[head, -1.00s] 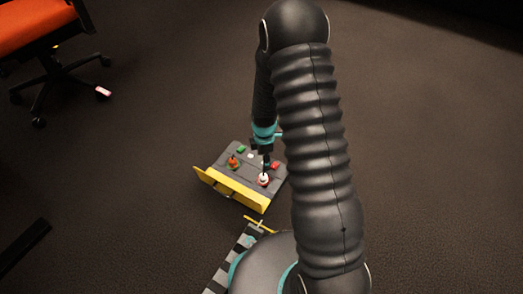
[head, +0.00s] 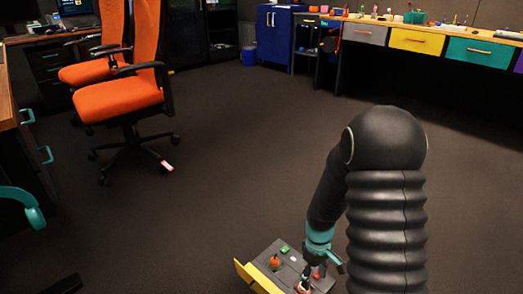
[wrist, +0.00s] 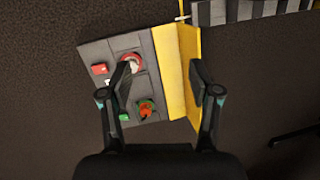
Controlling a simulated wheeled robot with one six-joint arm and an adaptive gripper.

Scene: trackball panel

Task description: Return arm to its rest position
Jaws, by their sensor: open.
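My arm bends down over a grey panel with a yellow edge board (head: 250,277), near the bottom of the head view. My gripper (head: 305,280) is low over the panel's right part. An orange knob (wrist: 146,108) is nearer the palm.
A red button (wrist: 100,69) and a green one (wrist: 124,117) are on the panel. An orange chair (head: 118,97) stands at left, with a small pink item (head: 167,166) on the floor. A drawer bench (head: 415,40) and blue cabinet (head: 273,38) stand behind. Open carpet lies between.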

